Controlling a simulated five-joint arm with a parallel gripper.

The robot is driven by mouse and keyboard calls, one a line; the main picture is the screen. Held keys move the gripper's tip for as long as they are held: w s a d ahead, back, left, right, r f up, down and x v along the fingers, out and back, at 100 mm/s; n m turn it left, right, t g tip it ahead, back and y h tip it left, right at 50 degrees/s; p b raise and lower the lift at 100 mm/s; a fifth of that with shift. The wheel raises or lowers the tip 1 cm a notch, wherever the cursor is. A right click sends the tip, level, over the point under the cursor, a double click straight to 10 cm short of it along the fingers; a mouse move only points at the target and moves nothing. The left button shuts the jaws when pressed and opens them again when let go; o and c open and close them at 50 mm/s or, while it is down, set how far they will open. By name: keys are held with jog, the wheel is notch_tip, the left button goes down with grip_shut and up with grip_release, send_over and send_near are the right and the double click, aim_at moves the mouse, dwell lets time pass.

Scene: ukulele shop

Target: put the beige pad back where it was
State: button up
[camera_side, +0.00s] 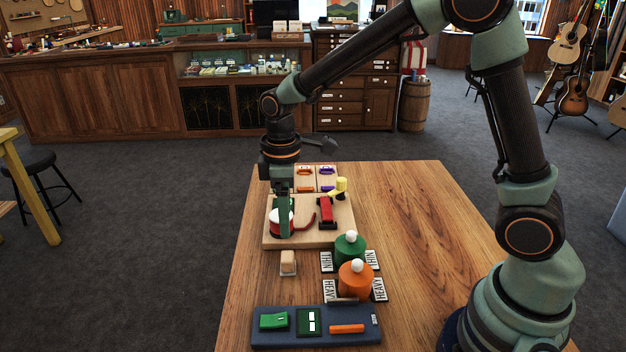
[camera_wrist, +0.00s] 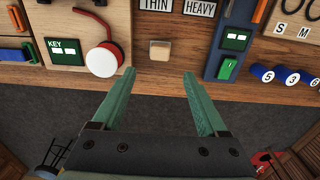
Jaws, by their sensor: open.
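The beige pad (camera_side: 288,262) is a small block on the wooden table, just in front of the pale board in the side view. In the wrist view the pad (camera_wrist: 160,50) lies beyond my fingertips, roughly centred between them. My gripper (camera_side: 284,226) points down and, in the side view, overlaps the round red-and-white piece on the board. In the wrist view my gripper (camera_wrist: 159,74) has its green fingers wide apart, with nothing between them. I cannot tell its exact height above the table.
The pale board (camera_side: 338,241) carries a red-and-white round piece (camera_wrist: 102,60) with a red cord. A dark blue tray (camera_side: 290,340) lies nearest the camera.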

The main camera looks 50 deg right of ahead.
jog(key=s+d+r+m+t, duration=0.5)
jog(key=s+d+r+m, duration=0.2)
jog(key=s+r, duration=0.5)
jog(key=shift+r+m+t, duration=0.25)
jog(key=shift+m+t, duration=0.05)
jog(key=shift+m, duration=0.7)
